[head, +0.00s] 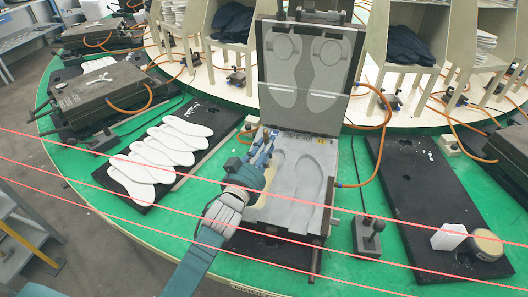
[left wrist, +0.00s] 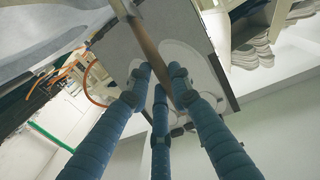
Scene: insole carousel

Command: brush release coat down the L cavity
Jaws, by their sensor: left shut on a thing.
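The open mould stands at the middle of the head view, its lid (head: 308,70) upright at the back with two sole shapes. Its lower half (head: 335,158) lies flat with two sole-shaped cavities. The right-hand cavity (head: 304,182) is grey and in clear view. The left-hand cavity (head: 278,166) shows tan patches and is partly hidden by my left gripper (head: 265,148), which is over it. In the left wrist view, the blue fingers (left wrist: 160,85) are closed around a brown handle (left wrist: 148,42), apparently the brush's. I cannot see its bristles or whether they touch the cavity.
White insoles (head: 160,148) lie on a black mat at the left. A white box (head: 448,236) and a lidded jar (head: 486,243) stand on the right mat (head: 415,205). A joystick-like control (head: 368,237) is nearer. Red lines cross the foreground; orange hoses flank the mould.

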